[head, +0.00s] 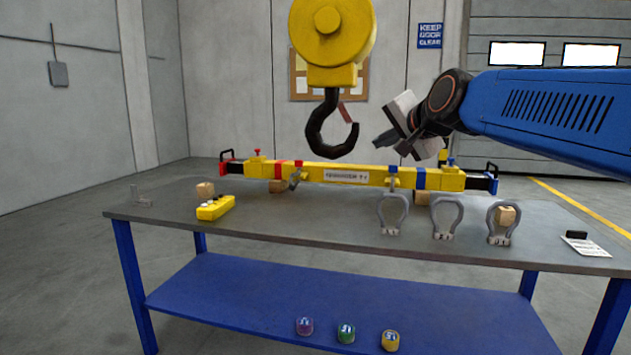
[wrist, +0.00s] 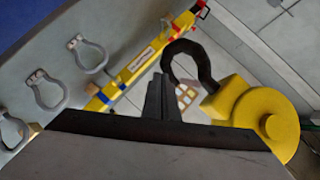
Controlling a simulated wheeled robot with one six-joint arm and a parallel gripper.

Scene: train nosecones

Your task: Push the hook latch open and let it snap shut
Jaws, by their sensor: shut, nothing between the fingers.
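The black crane hook (head: 314,138) hangs from a yellow hook block (head: 333,35) above the bench. Its thin reddish latch (head: 346,110) slants across the hook's mouth toward the tip and looks shut. My gripper (head: 378,142) is to the right of the hook tip, with a visible gap in the head view. Its fingers are shut and empty. In the wrist view the shut fingers (wrist: 161,92) point toward the hook (wrist: 172,62), with the yellow block (wrist: 262,115) to the right. I cannot make out the latch clearly in the wrist view.
A yellow spreader beam (head: 345,175) lies along the grey bench (head: 290,222) below the hook. Grey shackles (head: 392,214) stand toward the bench's right side. A yellow pendant control (head: 215,208) lies at left. The air left of the hook is clear.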

